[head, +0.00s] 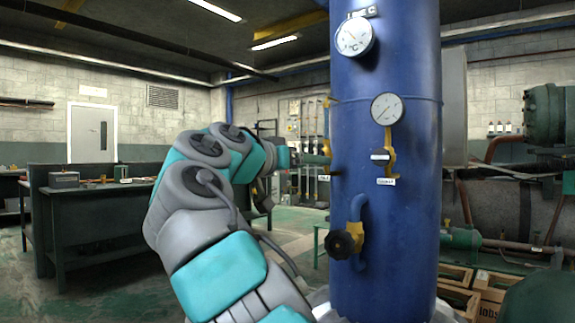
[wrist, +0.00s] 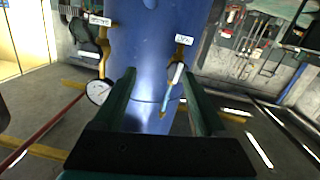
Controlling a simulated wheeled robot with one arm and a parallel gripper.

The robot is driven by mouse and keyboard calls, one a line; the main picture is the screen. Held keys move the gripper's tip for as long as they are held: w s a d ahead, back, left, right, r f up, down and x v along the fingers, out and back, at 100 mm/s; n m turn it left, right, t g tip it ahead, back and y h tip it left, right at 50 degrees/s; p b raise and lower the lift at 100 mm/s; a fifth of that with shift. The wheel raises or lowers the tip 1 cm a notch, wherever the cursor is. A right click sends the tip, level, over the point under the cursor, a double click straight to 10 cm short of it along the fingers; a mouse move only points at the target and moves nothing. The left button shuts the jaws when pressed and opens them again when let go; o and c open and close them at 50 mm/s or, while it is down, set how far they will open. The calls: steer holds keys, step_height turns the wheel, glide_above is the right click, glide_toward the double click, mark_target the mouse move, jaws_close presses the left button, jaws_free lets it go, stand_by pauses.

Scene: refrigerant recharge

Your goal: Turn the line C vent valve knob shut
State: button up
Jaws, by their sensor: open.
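A blue upright cylinder (head: 385,230) fills the right middle of the head view and the centre of the wrist view (wrist: 150,60). A black knob (head: 342,245) on a brass fitting stands low on its front. A brass valve (head: 326,150) with a small label is on its left side. Another labelled brass valve (head: 389,150) sits under the lower gauge. I cannot read which is the line C vent. My gripper (head: 304,158) is at the cylinder's left side; in the wrist view its jaws (wrist: 157,72) are apart and empty, facing the cylinder. A labelled brass fitting (wrist: 180,50) shows beyond the right finger.
Two dial gauges (head: 354,37) (head: 386,108) project from the cylinder; one also shows in the wrist view (wrist: 99,92). A dark workbench (head: 85,225) stands at left. Wooden crates (head: 490,285) and pipework are at right.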

steer(key=a+r+t, duration=0.1)
steer(key=a, duration=0.3)
steer(key=p+x, duration=0.1)
steer(key=x, duration=0.7)
steer(key=shift+w+d+m+y, duration=0.2)
steer(key=shift+w+m+y, duration=0.05)
steer(key=shift+m+y, duration=0.05)
jaws_close()
stand_by(0.4)
